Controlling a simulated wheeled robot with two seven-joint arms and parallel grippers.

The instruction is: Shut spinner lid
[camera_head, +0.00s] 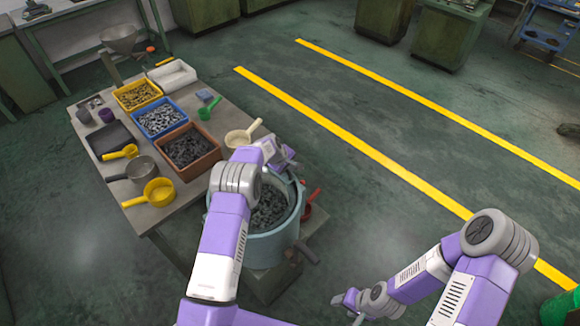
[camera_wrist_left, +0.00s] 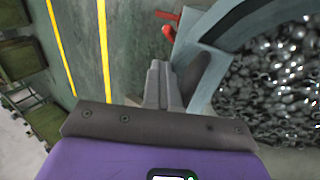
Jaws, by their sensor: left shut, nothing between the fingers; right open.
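The spinner is a pale teal round tub (camera_head: 268,250) full of small shiny metal parts, at the front right of the bench. Its inside shows, so its mouth is uncovered. My left arm crosses in front of it and hides part of its far rim; I cannot clearly make out the lid there. My left gripper (camera_head: 288,163) is above the far side of the tub. In the left wrist view its fingers (camera_wrist_left: 163,82) are together and empty, beside the teal rim (camera_wrist_left: 205,75) and a dark grey rounded piece. My right gripper (camera_head: 350,302) is open, low at the right, apart from the spinner.
A red handle (camera_head: 313,196) sticks out right of the tub; it also shows in the left wrist view (camera_wrist_left: 169,30). The bench holds yellow, blue and brown bins (camera_head: 190,150), scoops, pans and a cream ladle (camera_head: 240,136).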

